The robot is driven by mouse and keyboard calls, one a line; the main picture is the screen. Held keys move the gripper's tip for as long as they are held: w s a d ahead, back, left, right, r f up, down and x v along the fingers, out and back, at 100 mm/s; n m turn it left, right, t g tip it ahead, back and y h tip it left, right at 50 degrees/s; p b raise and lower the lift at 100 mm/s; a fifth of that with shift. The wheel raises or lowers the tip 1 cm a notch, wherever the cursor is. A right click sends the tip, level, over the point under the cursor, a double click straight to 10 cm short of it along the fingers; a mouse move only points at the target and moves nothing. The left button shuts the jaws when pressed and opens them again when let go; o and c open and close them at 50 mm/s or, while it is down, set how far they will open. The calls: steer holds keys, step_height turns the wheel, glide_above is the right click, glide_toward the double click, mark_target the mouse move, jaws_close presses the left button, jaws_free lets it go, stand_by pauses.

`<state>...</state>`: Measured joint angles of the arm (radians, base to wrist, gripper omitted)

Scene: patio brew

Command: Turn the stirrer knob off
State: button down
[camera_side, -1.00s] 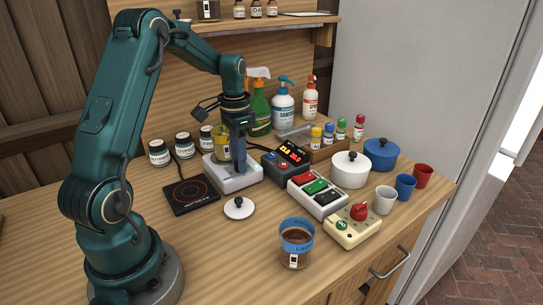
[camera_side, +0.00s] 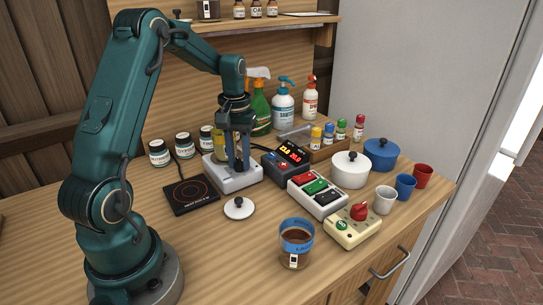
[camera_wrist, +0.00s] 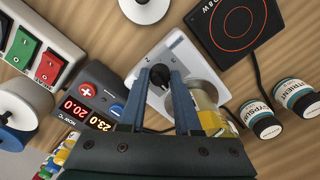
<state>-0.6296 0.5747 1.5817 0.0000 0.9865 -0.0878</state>
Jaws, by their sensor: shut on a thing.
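The stirrer (camera_side: 222,180) is a white-grey box on the counter, with a jar of yellow liquid (camera_side: 218,146) at its back left. In the wrist view the stirrer (camera_wrist: 178,48) has a dark knob (camera_wrist: 158,84) beside the jar (camera_wrist: 208,110). My gripper (camera_side: 238,165) points straight down over the stirrer. Its blue fingers are on both sides of the knob and closed on it. In the side view the fingers largely hide the knob. The knob's exact setting is hard to read.
A red-lit temperature controller (camera_side: 285,160) stands close to the right of the stirrer. A black hot plate (camera_side: 191,194) is to the left and a white lid (camera_side: 239,208) in front. A switch strip (camera_side: 318,195) and a glass of brown liquid (camera_side: 296,246) stand nearer the front.

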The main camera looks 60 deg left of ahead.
mark_target(240, 160)
steer(key=shift+w+r+n, duration=0.1)
steer(key=shift+n, duration=0.2)
steer(key=c, duration=0.6)
jaws_free()
steer(key=shift+r, duration=2.55)
